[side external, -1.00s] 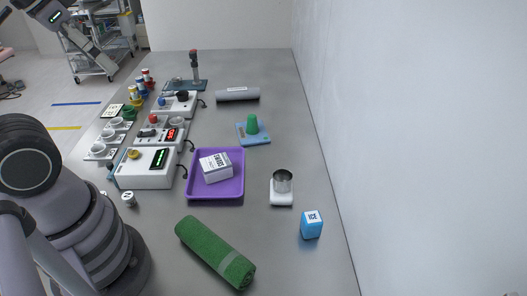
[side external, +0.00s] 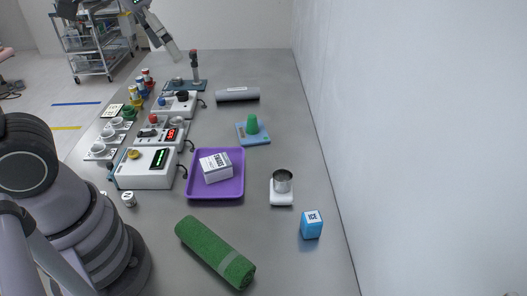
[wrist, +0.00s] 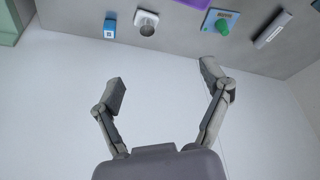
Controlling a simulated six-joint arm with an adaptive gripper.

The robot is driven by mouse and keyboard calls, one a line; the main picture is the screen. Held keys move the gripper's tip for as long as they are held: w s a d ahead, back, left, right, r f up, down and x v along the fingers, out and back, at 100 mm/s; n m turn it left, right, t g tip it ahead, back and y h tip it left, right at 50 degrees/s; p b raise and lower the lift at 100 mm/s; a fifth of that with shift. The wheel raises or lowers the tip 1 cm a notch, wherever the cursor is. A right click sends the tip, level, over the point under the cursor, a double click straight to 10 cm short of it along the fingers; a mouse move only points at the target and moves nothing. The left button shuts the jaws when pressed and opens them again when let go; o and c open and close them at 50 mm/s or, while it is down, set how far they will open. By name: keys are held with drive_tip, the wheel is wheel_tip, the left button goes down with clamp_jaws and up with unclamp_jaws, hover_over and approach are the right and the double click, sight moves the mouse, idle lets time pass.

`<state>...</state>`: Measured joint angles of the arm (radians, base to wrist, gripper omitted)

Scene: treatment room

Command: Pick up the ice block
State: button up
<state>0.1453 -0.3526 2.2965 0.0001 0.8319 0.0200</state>
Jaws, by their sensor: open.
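The ice block is a small blue block (side external: 311,226) with a white label reading ICE on top. It stands on the grey table near the right edge, in front of the wall, in the side view. In the wrist view the blue block (wrist: 110,28) is at the top, left of the middle. My gripper (wrist: 163,78) is open and empty, its two fingers spread wide over bare wall. In the side view my arm's end is at the top left, high above the far end of the table, well away from the block; its fingertips are hard to make out there.
A white device with a metal cup (side external: 282,186) stands just behind the block. A green rolled towel (side external: 215,252) lies to its left. A purple tray (side external: 216,196) holds a white box. Control boxes (side external: 147,168) line the left side. The wall (side external: 420,150) bounds the right.

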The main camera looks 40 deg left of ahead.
drive_tip(key=w+d+f+m+g, duration=0.2)
drive_tip(key=w+d+f+m, duration=0.1)
drive_tip(key=w+d+f, duration=0.55)
drive_tip(key=m+g, duration=0.2)
drive_tip(key=m, duration=0.1)
hover_over(313, 217)
drive_tip(key=a, duration=0.1)
wheel_tip(313, 217, down, 17)
drive_tip(key=shift+y, duration=0.3)
wheel_tip(313, 217, down, 9)
drive_tip(key=shift+s+d+r, duration=0.15)
drive_tip(key=shift+r, duration=0.05)
drive_tip(key=shift+d+f, duration=0.2)
drive_tip(key=shift+f, duration=1.3)
drive_tip(key=shift+d+f, duration=0.15)
drive_tip(key=shift+f, duration=1.3)
drive_tip(key=c, duration=1.3)
drive_tip(key=shift+r, duration=0.1)
